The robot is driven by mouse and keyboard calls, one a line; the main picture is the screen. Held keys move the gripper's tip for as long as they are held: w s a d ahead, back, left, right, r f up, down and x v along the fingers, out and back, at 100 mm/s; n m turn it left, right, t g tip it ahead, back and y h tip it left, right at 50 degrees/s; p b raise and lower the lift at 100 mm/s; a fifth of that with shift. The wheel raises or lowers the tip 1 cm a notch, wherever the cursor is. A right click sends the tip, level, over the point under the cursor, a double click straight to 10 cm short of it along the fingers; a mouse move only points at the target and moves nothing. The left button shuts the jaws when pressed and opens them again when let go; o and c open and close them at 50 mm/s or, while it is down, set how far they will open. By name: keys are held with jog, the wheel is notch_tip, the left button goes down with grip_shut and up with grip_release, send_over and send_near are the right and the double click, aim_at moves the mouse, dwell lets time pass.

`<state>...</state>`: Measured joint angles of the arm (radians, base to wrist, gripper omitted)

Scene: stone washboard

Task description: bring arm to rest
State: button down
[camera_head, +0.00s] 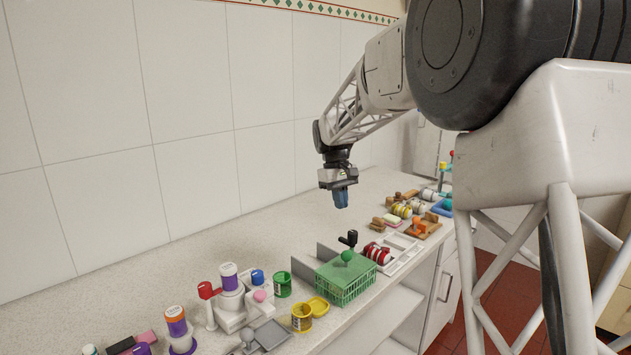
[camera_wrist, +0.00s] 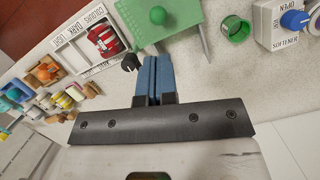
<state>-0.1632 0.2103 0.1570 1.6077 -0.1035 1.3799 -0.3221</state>
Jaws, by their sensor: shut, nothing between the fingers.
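My gripper (camera_head: 341,197) hangs above the speckled counter (camera_head: 240,229), pointing down, with its blue fingers together and nothing between them. In the wrist view the blue fingers (camera_wrist: 154,82) show side by side, closed. In the head view the gripper is apart from the counter and from the objects below, near the tiled wall. My arm reaches in from the right at the top.
A green basket (camera_head: 345,283) with a green-knobbed lid stands below the gripper. Right of it are a white divided tray (camera_head: 401,252) with red-banded items and several small wooden brushes. Left are a green cup (camera_head: 283,285), yellow cup (camera_head: 301,318) and white dispenser (camera_head: 231,308).

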jog(key=s+d+r+m+t+y, duration=0.15)
jog(key=s+d, duration=0.25)
jog(key=s, duration=0.9)
jog(key=s+d+r+m+t+h, duration=0.1)
jog(key=s+d+r+m, duration=0.2)
jog(key=s, duration=0.9)
jog(key=s+d+f, duration=0.1)
jog(key=s+f, duration=0.1)
jog(key=s, duration=0.6)
jog(key=s+d+f+m+t, duration=0.1)
jog(key=s+d+f, duration=0.1)
jog(key=s, duration=0.6)
jog(key=s+d+f+t, duration=0.1)
jog(key=s+f, duration=0.3)
jog(key=s, duration=0.4)
jog(key=shift+d+f+m+y, duration=0.25)
jog(key=shift+m+y, duration=0.1)
jog(key=shift+y, duration=0.1)
